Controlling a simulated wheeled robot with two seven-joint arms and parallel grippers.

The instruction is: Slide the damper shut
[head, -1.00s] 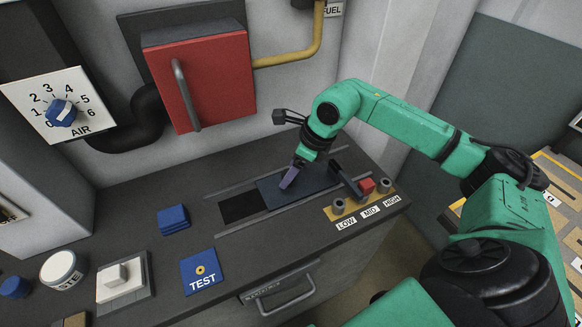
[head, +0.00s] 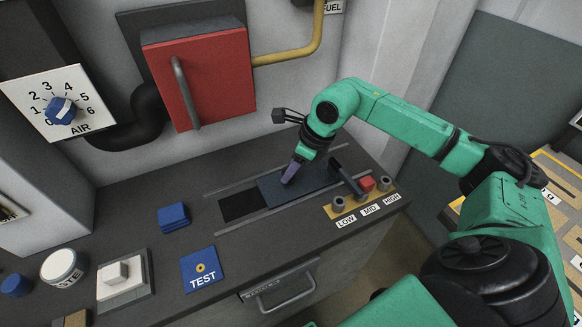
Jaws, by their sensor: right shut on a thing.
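The damper is a dark blue-grey sliding plate (head: 310,180) lying between two rails on the dark counter. A black rectangular opening (head: 240,206) shows uncovered at its left end. My right gripper (head: 291,173) points down onto the left part of the plate, with its purple fingers shut. The fingertips meet the plate there, and the part between them is hidden by the fingers. My left gripper does not show.
A blue TEST pad (head: 202,268), stacked blue pieces (head: 173,217) and a white switch (head: 122,279) lie left. A red door (head: 208,85) hangs behind.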

